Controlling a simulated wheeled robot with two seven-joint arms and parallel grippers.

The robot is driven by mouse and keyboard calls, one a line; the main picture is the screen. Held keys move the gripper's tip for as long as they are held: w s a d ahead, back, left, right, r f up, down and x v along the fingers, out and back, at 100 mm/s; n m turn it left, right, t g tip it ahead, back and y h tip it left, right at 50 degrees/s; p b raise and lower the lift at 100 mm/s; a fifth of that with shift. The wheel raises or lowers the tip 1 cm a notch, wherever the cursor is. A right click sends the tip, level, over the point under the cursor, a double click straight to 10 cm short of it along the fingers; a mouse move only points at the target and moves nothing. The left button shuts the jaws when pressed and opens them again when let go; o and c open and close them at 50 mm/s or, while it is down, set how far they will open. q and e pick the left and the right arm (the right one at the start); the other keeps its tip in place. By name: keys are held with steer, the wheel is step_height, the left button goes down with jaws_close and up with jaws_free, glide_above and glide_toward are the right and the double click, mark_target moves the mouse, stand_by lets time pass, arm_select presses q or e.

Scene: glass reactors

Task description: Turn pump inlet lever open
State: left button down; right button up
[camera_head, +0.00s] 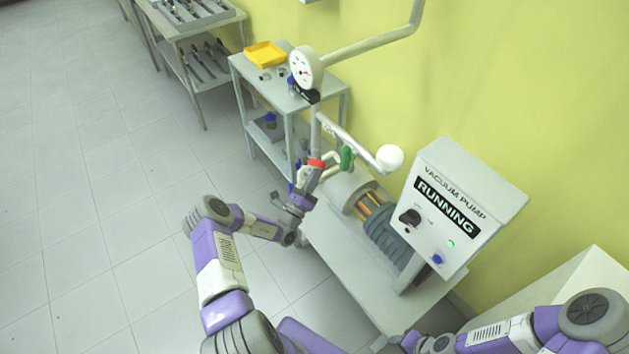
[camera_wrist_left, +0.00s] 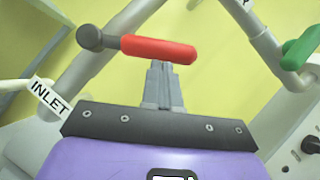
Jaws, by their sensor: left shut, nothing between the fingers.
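The pump inlet lever has a red handle (camera_head: 316,163) on the pipe left of the pump. In the left wrist view its red handle (camera_wrist_left: 160,49) lies nearly level, its grey pivot at the left end, and a white INLET label (camera_wrist_left: 48,96) is on the pipe below left. My left gripper (camera_head: 308,180) is at the lever. In the left wrist view its shut, empty fingers (camera_wrist_left: 160,72) point at the middle of the handle; their tips end at its lower edge, and I cannot tell whether they touch.
The vacuum pump box (camera_head: 455,208) reads RUNNING. A pressure gauge (camera_head: 306,68) stands above. A shelf cart (camera_head: 290,98) with a yellow tray (camera_head: 265,54) is behind. Open floor lies left.

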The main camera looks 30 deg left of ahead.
mark_target(309, 162)
arm_select(q)
steer(key=r+n+g+y+p, duration=0.1)
steer(key=n+p, duration=0.2)
steer(key=a+r+n+g+y+p, duration=0.1)
steer(key=r+n+p, duration=0.1)
steer(key=n+p, duration=0.1)
steer(key=w+a+r+n+g+y+p, duration=0.1)
steer(key=r+n+p, duration=0.1)
steer(key=n+p, duration=0.1)
steer(key=shift+a+r+g+y+p, duration=0.15)
steer(key=shift+a+g+y+p, duration=0.2)
steer(key=shift+p, duration=0.4)
steer(key=shift+w+a+r+n+g+p, duration=0.3)
steer(key=shift+a+r+n+g+p, duration=0.15)
steer(key=shift+a+n+p, duration=0.4)
steer(key=shift+d, duration=0.15)
steer(key=shift+d+p, duration=0.1)
steer(key=shift+p, duration=0.2)
